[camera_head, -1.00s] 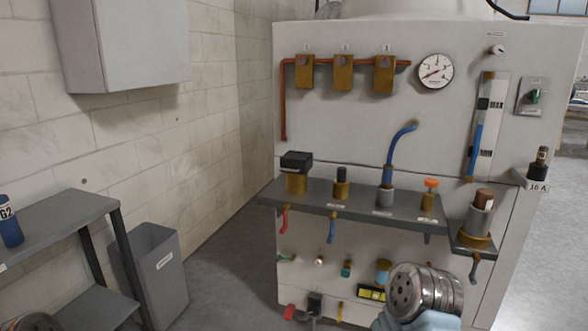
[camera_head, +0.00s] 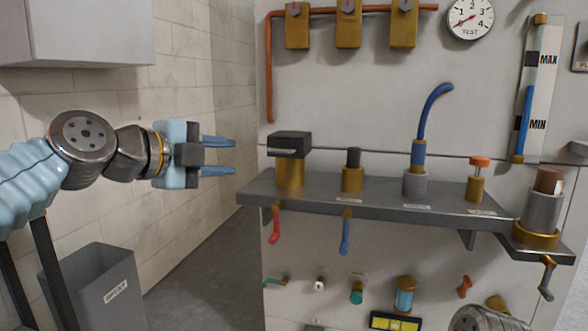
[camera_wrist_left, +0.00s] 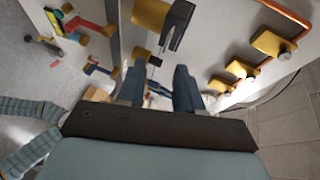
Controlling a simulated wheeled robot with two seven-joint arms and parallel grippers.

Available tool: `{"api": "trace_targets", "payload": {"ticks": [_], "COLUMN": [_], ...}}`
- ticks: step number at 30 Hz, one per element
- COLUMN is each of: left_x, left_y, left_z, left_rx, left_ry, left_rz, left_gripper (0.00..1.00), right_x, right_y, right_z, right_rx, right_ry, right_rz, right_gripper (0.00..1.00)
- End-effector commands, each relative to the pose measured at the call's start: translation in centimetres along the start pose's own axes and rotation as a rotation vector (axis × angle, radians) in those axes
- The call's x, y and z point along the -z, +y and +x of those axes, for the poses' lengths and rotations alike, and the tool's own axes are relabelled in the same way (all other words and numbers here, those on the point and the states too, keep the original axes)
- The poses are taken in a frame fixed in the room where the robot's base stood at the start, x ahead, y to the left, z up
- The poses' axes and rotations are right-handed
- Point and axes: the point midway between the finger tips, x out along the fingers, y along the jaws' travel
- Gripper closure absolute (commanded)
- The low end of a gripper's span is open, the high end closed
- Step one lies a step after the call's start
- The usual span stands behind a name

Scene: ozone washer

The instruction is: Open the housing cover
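The likely housing cover is a black, boxy cap (camera_head: 290,145) with a light bar on its front. It sits closed on a brass housing (camera_head: 289,173) at the left end of the grey shelf. The cap also shows at the top of the left wrist view (camera_wrist_left: 177,25). My left gripper (camera_head: 220,156) is to the left of the cap, pointing right, with its two blue fingers apart and nothing between them. The open fingers also show in the left wrist view (camera_wrist_left: 157,88). My right gripper is not in view; only part of that arm shows at the bottom right.
The grey shelf (camera_head: 385,206) also carries a black-topped brass fitting (camera_head: 352,171), a blue bent hose (camera_head: 425,115) and an orange-topped valve (camera_head: 477,178). Red and blue levers hang below. A grey bin (camera_head: 95,290) stands at lower left.

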Motion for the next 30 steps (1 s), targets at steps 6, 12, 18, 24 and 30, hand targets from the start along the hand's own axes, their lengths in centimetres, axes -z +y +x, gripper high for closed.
{"api": "trace_targets", "payload": {"ticks": [6, 12, 18, 24, 30], "left_x": [1.2, 1.4, 1.4, 1.2, 1.2], "left_y": [-1.5, -1.7, -1.7, -1.6, -1.4], "left_z": [0.3, 4.8, 9.3, 11.9, 12.6], "left_rx": [0.02, 0.018, 0.018, 0.021, 0.021], "left_ry": [0.015, 0.018, 0.015, 0.012, 0.011], "left_rz": [0.071, 0.068, 0.067, 0.066, 0.067], "left_gripper": [0.65, 0.65, 0.65, 0.65, 0.65], "right_x": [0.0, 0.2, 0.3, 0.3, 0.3], "right_y": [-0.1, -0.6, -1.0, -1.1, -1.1], "right_z": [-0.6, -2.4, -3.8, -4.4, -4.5], "right_rx": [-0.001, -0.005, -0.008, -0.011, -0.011], "right_ry": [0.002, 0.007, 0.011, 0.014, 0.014], "right_rz": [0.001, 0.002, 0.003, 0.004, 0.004], "right_gripper": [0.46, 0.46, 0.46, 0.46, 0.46]}}
